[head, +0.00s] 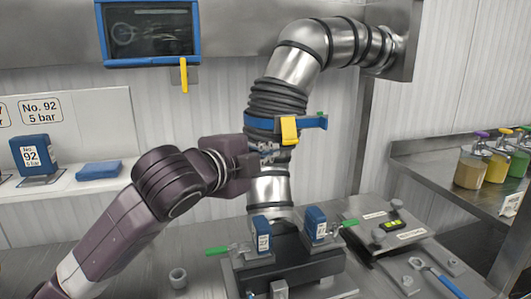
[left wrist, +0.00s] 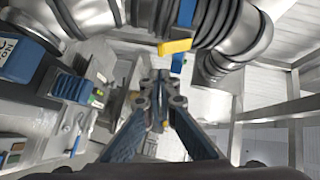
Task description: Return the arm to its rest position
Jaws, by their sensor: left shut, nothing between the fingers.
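My left arm, dark purple, reaches in from the lower left in the head view. Its gripper (head: 274,153) is shut and empty, raised above the counter. It stands in front of the upright steel pipe (head: 270,190), just below a blue band with a yellow tab (head: 289,130). I cannot tell whether it touches the pipe. In the left wrist view the two fingers (left wrist: 160,88) meet at their tips with nothing between them. The yellow tab (left wrist: 175,46) shows just beyond the tips. My right gripper is in neither view.
Below stands a dark machine block (head: 310,268) with two blue blocks (head: 316,224) and green levers. A steel shelf (head: 425,165) with sauce jars (head: 472,168) is at the right. A white shelf (head: 70,183) with blue blocks is at the left. A blue-framed screen (head: 150,35) hangs above.

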